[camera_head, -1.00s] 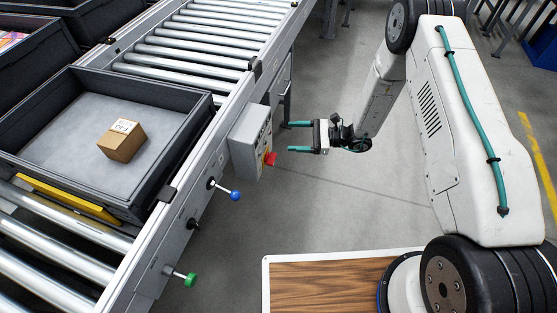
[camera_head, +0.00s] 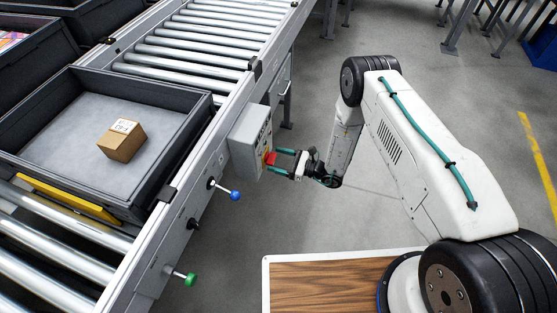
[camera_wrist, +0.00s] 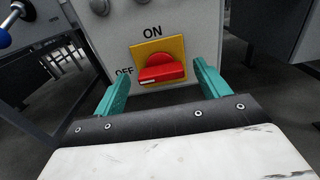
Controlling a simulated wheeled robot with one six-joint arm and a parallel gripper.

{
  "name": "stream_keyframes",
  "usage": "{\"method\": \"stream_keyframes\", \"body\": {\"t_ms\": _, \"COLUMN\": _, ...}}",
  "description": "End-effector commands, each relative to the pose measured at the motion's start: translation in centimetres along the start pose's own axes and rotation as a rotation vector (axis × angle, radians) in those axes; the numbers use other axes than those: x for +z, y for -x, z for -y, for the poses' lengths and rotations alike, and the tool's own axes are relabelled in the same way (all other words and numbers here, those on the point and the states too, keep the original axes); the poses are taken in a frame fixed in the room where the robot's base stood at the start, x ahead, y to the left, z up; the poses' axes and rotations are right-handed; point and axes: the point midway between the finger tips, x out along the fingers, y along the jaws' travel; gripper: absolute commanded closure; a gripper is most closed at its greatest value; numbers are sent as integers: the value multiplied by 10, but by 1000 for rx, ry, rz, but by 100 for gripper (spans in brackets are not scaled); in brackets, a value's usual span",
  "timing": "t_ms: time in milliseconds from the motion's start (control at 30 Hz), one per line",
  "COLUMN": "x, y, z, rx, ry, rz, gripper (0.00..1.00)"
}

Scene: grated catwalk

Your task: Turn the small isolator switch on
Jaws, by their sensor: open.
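The isolator switch is a red handle (camera_wrist: 161,70) on a yellow square plate (camera_wrist: 176,46), set in the face of a grey control box (camera_head: 249,141) on the conveyor's side. In the wrist view "ON" is printed above the plate and "OFF" at its left. The handle lies roughly horizontal, with its white-marked end toward "OFF". My gripper (camera_wrist: 160,84) is open, its two teal fingers on either side of the handle and a little short of it, with nothing held. In the head view my gripper (camera_head: 276,160) is close in front of the red handle (camera_head: 270,158).
Below the box, a blue-knobbed lever (camera_head: 235,196) and a green-knobbed lever (camera_head: 190,279) stick out from the conveyor rail. A grey tote (camera_head: 60,130) with a small carton (camera_head: 122,141) sits on the rollers. The floor right of the box is clear.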

Motion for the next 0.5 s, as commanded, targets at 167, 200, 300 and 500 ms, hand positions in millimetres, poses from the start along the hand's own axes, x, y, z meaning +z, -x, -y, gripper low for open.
{"method": "stream_keyframes", "body": {"t_ms": 167, "x": 0, "y": -5, "z": 0, "rx": 0, "ry": 0, "rz": 0, "gripper": 25}}
{"method": "stream_keyframes", "body": {"t_ms": 200, "x": 0, "y": -5, "z": 0, "rx": 0, "ry": 0, "rz": 0, "gripper": 25}}
{"method": "stream_keyframes", "body": {"t_ms": 300, "x": 0, "y": -5, "z": 0, "rx": 0, "ry": 0, "rz": -1, "gripper": 25}}
{"method": "stream_keyframes", "body": {"t_ms": 500, "x": 0, "y": -5, "z": 0, "rx": 0, "ry": 0, "rz": -1, "gripper": 70}}
